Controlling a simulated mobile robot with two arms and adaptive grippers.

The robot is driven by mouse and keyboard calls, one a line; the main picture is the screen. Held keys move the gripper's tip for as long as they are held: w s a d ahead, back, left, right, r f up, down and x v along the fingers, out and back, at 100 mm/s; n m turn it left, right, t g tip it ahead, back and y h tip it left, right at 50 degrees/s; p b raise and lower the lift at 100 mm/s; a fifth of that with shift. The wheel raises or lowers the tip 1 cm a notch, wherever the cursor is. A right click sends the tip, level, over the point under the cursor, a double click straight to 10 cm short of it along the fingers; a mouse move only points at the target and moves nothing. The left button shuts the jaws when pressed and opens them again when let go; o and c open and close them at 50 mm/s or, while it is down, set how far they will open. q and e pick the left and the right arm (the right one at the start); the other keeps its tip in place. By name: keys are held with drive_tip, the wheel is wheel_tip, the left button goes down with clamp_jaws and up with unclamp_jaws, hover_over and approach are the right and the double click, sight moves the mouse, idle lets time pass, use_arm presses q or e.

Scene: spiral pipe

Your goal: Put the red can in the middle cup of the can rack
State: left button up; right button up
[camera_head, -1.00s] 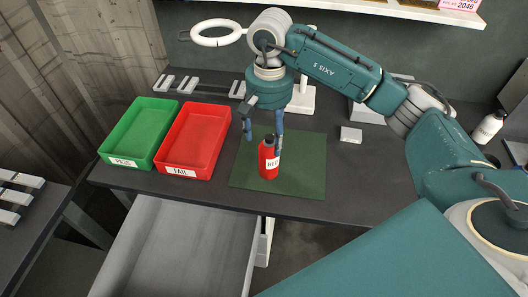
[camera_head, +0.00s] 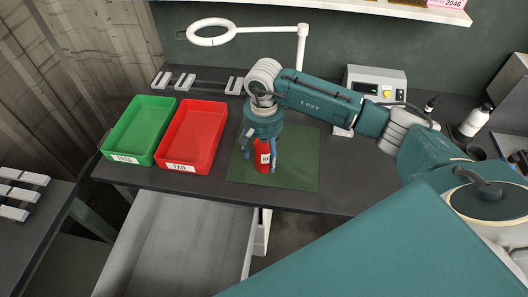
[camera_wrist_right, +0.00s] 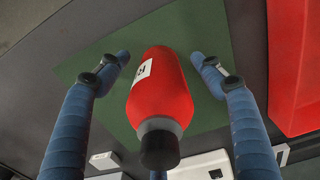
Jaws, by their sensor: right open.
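The red can (camera_head: 264,160), with a dark cap and a white label, stands upright on the green mat (camera_head: 300,165). My right gripper (camera_head: 260,156) is open and low over the can, with one blue finger on each side of it. In the right wrist view the can (camera_wrist_right: 165,95) lies between the spread fingers of the gripper (camera_wrist_right: 160,58), with visible gaps on both sides. My left gripper is not in view. I cannot clearly make out a can rack; pale grey holders (camera_head: 186,82) stand along the back left of the desk.
A green PASS tray (camera_head: 119,157) and a red FAIL tray (camera_head: 178,165) stand left of the mat. A ring lamp (camera_head: 212,42) is behind. A grey box (camera_head: 393,82) and a white bottle (camera_head: 474,121) stand at the right.

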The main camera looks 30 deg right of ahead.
drive_tip(key=shift+r, duration=0.15)
drive_tip(key=c, duration=1.7)
